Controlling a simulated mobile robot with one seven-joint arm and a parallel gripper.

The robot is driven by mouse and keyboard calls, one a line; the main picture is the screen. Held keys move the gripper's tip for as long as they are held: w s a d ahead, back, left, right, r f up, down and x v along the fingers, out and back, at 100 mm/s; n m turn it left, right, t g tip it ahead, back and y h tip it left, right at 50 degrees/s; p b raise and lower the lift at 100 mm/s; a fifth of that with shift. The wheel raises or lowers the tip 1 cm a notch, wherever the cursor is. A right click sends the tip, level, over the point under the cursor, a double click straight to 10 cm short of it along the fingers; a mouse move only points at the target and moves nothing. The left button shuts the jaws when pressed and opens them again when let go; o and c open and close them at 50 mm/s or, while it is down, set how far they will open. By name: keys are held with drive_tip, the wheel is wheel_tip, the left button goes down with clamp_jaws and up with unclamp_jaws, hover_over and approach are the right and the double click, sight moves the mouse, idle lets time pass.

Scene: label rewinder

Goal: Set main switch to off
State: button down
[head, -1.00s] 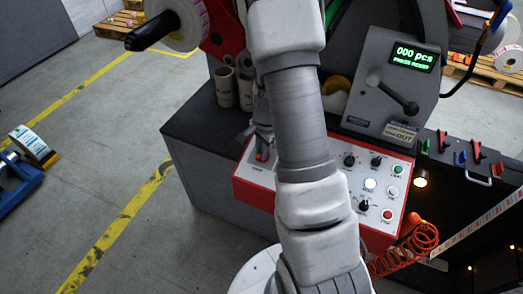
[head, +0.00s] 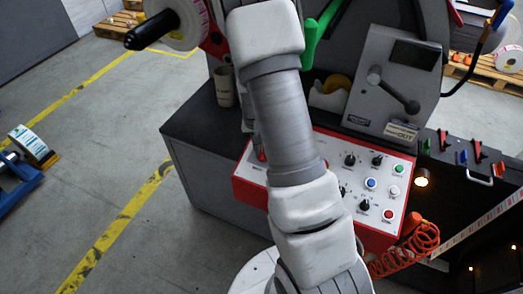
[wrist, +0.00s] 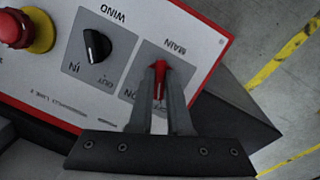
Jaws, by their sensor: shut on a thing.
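The main switch (wrist: 160,66) has a red handle on a grey plate labelled MAIN. In the wrist view my gripper (wrist: 159,80) is shut on this red handle, with one finger on each side. The fingers cover part of the plate's lettering, so the switch's position marks are partly hidden. In the head view a bit of red (head: 262,156) shows at the panel's left end, and my arm hides most of the gripper. The counter display (head: 415,53) is dark.
The white control panel (head: 378,160) with red sides carries several knobs and buttons. In the wrist view a WIND selector (wrist: 97,45) and a red emergency stop (wrist: 22,30) sit left of the main switch. A paper core (head: 225,86) stands on the bench behind.

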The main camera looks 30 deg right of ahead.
drive_tip(key=shift+n, duration=0.6)
drive_tip(key=c, duration=0.9)
unclamp_jaws()
drive_tip(key=shift+o, duration=0.2)
drive_tip(key=shift+r, duration=0.1)
wheel_tip(320, 180, up, 17)
drive_tip(key=w+a, duration=0.1)
drive_tip(key=a, duration=0.1)
drive_tip(key=shift+p, duration=0.3)
drive_tip(key=shift+a, duration=0.1)
